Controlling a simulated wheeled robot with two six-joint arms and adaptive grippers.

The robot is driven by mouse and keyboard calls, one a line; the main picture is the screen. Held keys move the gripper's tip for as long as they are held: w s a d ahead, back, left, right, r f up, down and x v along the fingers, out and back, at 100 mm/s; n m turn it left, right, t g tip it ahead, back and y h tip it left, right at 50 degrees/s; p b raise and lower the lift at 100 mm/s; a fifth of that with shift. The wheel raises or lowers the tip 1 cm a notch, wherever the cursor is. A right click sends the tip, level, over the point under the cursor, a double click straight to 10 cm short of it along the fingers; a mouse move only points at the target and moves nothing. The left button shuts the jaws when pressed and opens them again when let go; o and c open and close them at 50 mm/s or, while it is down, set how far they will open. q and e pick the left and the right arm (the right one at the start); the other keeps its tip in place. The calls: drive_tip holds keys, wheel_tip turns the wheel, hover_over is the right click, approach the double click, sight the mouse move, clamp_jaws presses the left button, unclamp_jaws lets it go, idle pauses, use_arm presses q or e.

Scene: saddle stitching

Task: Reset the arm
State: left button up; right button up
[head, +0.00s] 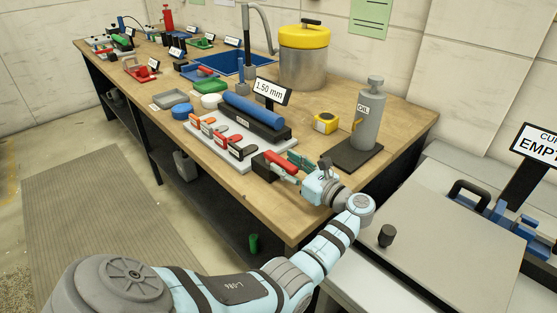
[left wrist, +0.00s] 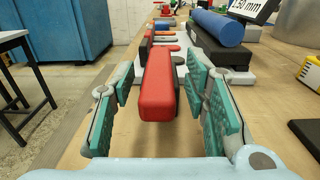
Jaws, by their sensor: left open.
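My left gripper (head: 296,167) reaches in over the front right part of the workbench (head: 385,130). It is open, and its teal finger pads show on both sides in the left wrist view (left wrist: 165,105). A red-handled tool (head: 279,161) with a dark part stands at the near end of a row on the bench. Its red handle (left wrist: 158,85) lies between my open fingers in the left wrist view, with a visible gap on each side. My right gripper is in neither view.
A grey lidded case (head: 440,235) is to the right.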

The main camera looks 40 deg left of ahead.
sight(296, 171)
use_arm(q)
drive_tip(key=d, duration=0.4)
drive_tip(key=shift+s+d, duration=0.1)
drive_tip(key=shift+s, duration=0.05)
